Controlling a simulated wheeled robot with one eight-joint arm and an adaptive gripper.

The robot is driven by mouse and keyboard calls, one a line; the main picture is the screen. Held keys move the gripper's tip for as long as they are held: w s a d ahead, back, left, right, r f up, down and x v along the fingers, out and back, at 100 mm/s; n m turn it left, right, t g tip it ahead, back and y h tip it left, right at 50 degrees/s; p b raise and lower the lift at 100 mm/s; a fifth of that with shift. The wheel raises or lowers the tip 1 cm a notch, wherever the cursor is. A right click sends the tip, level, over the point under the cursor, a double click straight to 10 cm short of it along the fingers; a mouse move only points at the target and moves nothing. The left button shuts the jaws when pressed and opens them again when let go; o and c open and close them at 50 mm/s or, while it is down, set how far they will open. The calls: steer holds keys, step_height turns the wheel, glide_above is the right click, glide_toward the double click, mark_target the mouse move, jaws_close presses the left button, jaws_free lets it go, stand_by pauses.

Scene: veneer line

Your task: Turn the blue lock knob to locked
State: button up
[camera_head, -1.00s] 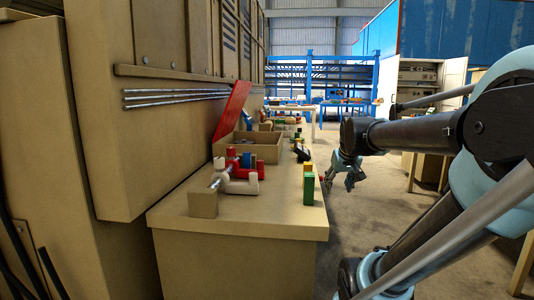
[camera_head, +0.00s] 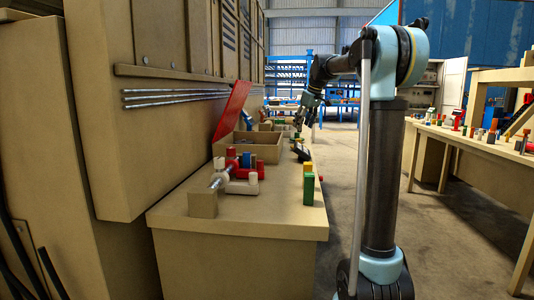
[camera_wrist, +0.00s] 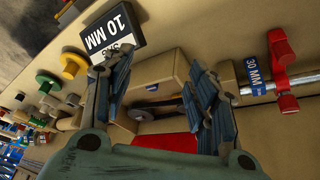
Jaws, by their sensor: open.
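My gripper (camera_head: 309,106) is over the far part of the bench in the head view. In the wrist view its two fingers (camera_wrist: 160,88) are spread apart with nothing held between them. I cannot tell for certain which part is the blue lock knob. A small blue piece (camera_head: 247,160) shows beside red parts near the front of the bench. Another blue piece (camera_head: 247,119) leans behind the open box. In the wrist view a blue block marked 30 MM (camera_wrist: 253,75) sits on a rod beside a red clamp (camera_wrist: 282,68), right of my fingers.
An open tan box (camera_head: 266,151) with a raised red lid (camera_head: 232,111) stands on the bench (camera_head: 240,255). A green and yellow block (camera_head: 308,188) stands near its right edge. A 10 MM sign (camera_wrist: 112,32) is close to my left finger. The aisle (camera_head: 335,160) is clear.

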steer(key=w+a+f+n+g+y, duration=0.1)
steer(key=w+a+n, duration=0.2)
steer(key=w+a, duration=0.45)
steer(key=w+a+f+n+g, duration=0.1)
steer(key=w+a+n, duration=0.3)
steer(key=w, duration=0.6)
steer(key=shift+m+y, duration=0.3)
steer(key=shift+m, duration=0.1)
steer(key=x, duration=1.1)
steer(key=a+x, duration=0.1)
steer(key=x, duration=0.5)
steer(key=shift+s+a, duration=0.1)
steer(key=shift+s, duration=0.25)
steer(key=c, duration=1)
steer(key=shift+c, duration=0.2)
